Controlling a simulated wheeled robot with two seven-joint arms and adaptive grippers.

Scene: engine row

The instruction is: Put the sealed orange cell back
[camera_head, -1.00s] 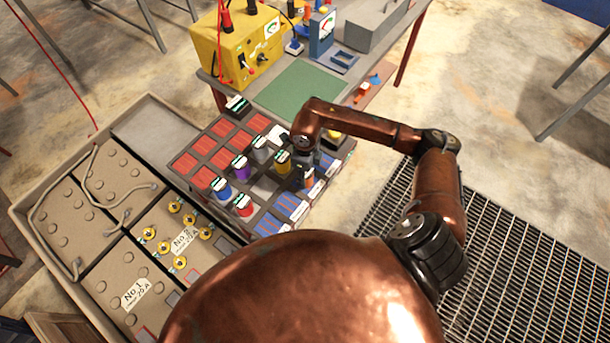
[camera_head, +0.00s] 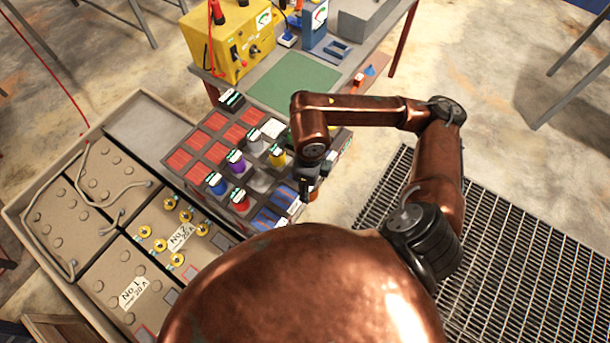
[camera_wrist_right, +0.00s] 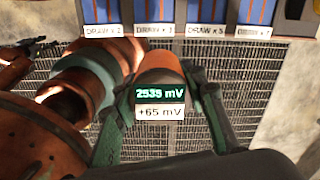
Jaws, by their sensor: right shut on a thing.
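The orange cell (camera_wrist_right: 161,68) is between the fingers of my right gripper (camera_wrist_right: 160,115) in the right wrist view. Its dark top shows a green readout, 2535 mV, and a white tag, +65 mV. Floor grating shows around it, beyond the rack's DRAW labels. In the head view my right gripper (camera_head: 307,190) is by the rack's right front edge, largely hidden by its own wrist. The rack (camera_head: 222,153) has red-striped and blue-striped squares. It holds a blue cell (camera_head: 216,184), a purple cell (camera_head: 236,161), a red cell (camera_head: 239,200), a yellow cell (camera_head: 277,156) and a grey cell (camera_head: 254,142).
A crate of large battery blocks (camera_head: 118,170) with wires and brass terminals lies left of the rack. Behind is a bench with a green mat (camera_head: 290,82) and a yellow meter box (camera_head: 232,42). Open floor grating (camera_head: 510,240) lies to the right.

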